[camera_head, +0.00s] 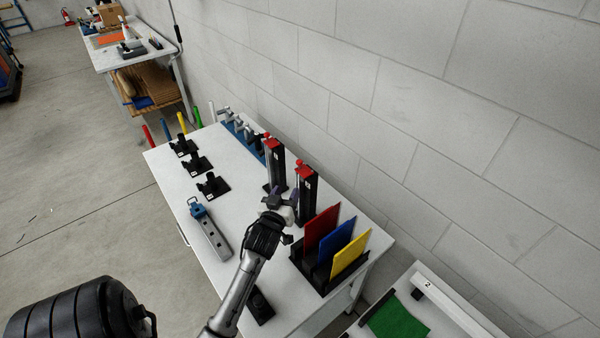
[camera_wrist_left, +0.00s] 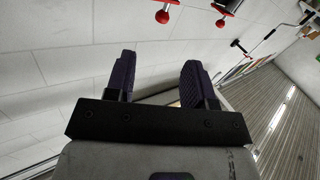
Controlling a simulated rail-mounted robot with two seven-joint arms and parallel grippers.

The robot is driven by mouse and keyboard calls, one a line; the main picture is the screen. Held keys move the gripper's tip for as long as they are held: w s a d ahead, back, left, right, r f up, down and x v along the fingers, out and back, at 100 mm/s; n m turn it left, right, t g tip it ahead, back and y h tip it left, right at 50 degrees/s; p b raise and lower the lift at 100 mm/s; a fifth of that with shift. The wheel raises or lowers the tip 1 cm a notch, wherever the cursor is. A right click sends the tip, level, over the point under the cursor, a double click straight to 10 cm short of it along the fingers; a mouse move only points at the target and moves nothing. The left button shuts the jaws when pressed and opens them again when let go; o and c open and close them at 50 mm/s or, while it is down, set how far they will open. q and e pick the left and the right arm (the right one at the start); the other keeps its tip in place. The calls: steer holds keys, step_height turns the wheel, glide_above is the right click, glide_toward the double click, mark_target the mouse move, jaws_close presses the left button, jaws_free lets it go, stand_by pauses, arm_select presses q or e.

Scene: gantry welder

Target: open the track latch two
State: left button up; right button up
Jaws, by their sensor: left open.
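Two black upright posts with red tops stand on the white table in the head view, a nearer one (camera_head: 308,197) and a farther one (camera_head: 276,165). They may be the track latches; I cannot read which one is two. My left gripper (camera_head: 281,201) is beside the lower part of the posts; contact is unclear. In the left wrist view its two dark fingers (camera_wrist_left: 157,74) are apart with nothing between them. Red knobs on thin stems show at the top edge there, one left (camera_wrist_left: 162,16) and one right (camera_wrist_left: 220,22). My right gripper is not in view.
A black rack holds red (camera_head: 320,230), blue (camera_head: 337,245) and yellow (camera_head: 352,254) panels right of my gripper. A grey bar with a blue end (camera_head: 211,232) and several black holders (camera_head: 213,185) lie left. A block wall runs behind the table (camera_head: 180,208).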

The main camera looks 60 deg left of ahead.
mark_target(298, 165)
arm_select(q)
steer(key=x, duration=1.4)
steer(key=shift+s+a+r+p, duration=0.15)
steer(key=shift+a+p, duration=0.1)
steer(key=shift+p, duration=0.15)
steer(key=shift+c, duration=0.2)
